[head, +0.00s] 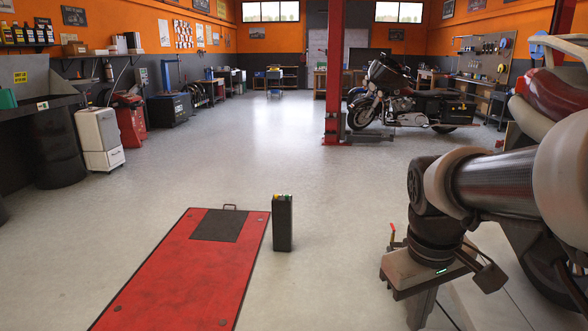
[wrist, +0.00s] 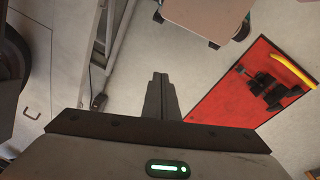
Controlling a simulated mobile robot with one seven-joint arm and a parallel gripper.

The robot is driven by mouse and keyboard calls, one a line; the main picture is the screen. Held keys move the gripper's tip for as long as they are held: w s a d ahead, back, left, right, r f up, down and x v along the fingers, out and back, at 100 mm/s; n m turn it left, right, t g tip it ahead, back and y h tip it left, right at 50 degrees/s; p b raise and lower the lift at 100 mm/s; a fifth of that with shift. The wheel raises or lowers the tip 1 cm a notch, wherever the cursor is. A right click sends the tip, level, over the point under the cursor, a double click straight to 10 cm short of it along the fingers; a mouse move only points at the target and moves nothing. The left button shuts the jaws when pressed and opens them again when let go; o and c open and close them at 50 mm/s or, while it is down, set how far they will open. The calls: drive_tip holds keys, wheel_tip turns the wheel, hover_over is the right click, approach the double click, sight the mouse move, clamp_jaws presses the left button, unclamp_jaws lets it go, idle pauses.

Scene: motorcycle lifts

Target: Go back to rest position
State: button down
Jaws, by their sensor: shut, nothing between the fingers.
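My gripper (head: 422,306) hangs from my arm at the lower right of the head view, with its fingers pointing down. In the wrist view my gripper (wrist: 160,82) has its two dark fingers together, with nothing held between them. The fingers stand over the pale floor, apart from the things around them. The task names no other object.
A red lift platform (head: 180,280) lies on the floor ahead, beside a dark upright box (head: 282,223). A motorcycle (head: 390,97) stands by a red post (head: 334,75). The wrist view shows a red platform (wrist: 225,90) and a grey frame (wrist: 107,45) nearby. The middle floor is clear.

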drive_tip(key=s+a+r+m+t+y, duration=0.1)
drive_tip(key=s+a+r+m+t, duration=0.2)
drive_tip(key=s+a+r+t, duration=0.25)
wheel_tip(320, 180, up, 24)
drive_tip(key=a+g+p, duration=0.1)
drive_tip(key=p, duration=2.4)
drive_tip(key=shift+a, duration=0.15)
drive_tip(key=c, duration=2.2)
unclamp_jaws()
drive_tip(key=shift+r, duration=0.15)
drive_tip(key=o, duration=0.5)
drive_tip(key=shift+s, duration=0.15)
